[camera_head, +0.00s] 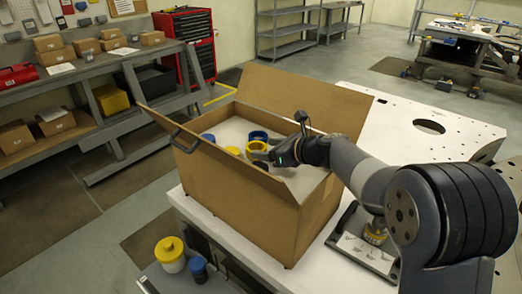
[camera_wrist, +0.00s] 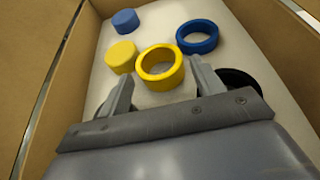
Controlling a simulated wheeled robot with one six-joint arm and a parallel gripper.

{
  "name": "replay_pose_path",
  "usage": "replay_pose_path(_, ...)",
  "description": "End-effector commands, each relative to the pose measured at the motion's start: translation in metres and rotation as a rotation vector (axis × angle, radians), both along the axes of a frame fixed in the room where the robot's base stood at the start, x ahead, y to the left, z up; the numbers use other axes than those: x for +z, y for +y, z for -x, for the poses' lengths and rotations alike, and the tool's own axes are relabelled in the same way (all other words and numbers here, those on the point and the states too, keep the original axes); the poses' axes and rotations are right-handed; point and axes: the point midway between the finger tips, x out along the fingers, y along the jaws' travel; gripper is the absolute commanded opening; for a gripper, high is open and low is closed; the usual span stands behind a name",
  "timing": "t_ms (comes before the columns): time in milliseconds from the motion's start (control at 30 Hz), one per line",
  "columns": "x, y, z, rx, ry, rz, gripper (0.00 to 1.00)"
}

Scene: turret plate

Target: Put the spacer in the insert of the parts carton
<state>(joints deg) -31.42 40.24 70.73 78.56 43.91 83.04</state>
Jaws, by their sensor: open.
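The open parts carton (camera_head: 235,200) is brown cardboard with a pale insert (camera_head: 232,130) inside; the insert also shows in the wrist view (camera_wrist: 155,20). A yellow ring (camera_wrist: 158,85), which looks like the spacer, is on the insert; it also shows in the head view (camera_head: 257,146). I cannot tell whether it is seated in a recess. My gripper (camera_wrist: 160,78) is inside the carton, fingers apart, one on each side of the yellow ring's near edge. In the head view my gripper (camera_head: 262,158) is beside the ring. No grip on it is visible.
On the insert are a blue ring (camera_wrist: 197,49), a yellow round part (camera_wrist: 121,57) and a blue round part (camera_wrist: 125,20). A dark ring shape (camera_wrist: 243,80) is partly hidden by my right finger. Carton flaps stand open. A yellow-lidded jar (camera_head: 171,254) stands outside.

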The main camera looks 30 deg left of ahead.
Motion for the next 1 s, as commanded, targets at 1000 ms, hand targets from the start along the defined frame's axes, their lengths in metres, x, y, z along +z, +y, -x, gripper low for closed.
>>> replay_pose_path(1000, 0.036, -0.081, 0.016, 0.001, -0.002, -0.002, 0.63)
